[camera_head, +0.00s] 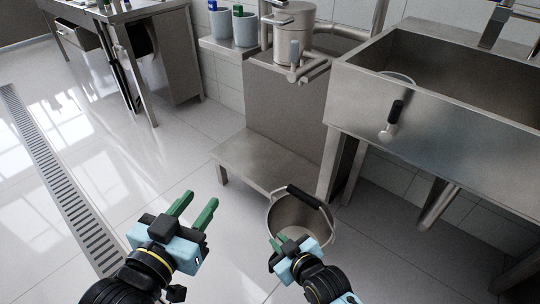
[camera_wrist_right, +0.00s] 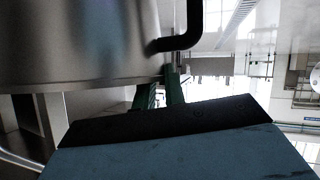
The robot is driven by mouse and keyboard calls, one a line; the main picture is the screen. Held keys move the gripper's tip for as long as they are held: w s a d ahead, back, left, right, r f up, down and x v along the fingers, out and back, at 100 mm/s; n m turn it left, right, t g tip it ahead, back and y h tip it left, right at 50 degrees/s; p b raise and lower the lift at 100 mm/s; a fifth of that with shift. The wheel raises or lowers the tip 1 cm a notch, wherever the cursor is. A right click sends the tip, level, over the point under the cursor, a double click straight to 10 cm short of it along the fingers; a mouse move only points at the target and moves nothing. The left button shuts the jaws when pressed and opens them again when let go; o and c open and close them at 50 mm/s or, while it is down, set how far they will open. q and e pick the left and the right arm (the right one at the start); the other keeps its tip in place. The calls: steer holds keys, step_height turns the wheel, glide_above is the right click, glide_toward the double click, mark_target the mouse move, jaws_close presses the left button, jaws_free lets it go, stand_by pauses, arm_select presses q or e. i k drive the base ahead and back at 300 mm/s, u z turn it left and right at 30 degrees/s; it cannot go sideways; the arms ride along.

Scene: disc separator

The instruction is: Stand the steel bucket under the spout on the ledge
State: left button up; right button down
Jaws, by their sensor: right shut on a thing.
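The steel bucket (camera_head: 306,240), with a black grip on its bail, is in front of the ledge's right front corner. Whether it touches the floor is hidden. My right gripper (camera_head: 282,243) is shut on the near left side of its rim; in the right wrist view the bucket wall (camera_wrist_right: 75,40) fills the upper left beside the green fingers (camera_wrist_right: 160,92). The low steel ledge (camera_head: 250,160) is bare. The spout (camera_head: 298,72) juts from the steel separator (camera_head: 296,32) above it. My left gripper (camera_head: 192,212) is open and empty, left of the bucket.
A steel sink (camera_head: 440,125) stands right of the ledge, with a black-handled tool (camera_head: 393,118) on its front. Two grey cups (camera_head: 233,28) sit on a shelf behind. A steel bench (camera_head: 165,50) stands back left. A floor drain (camera_head: 60,180) runs left; nearby floor is clear.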

mark_target(292, 177)
steer(key=i, duration=1.4)
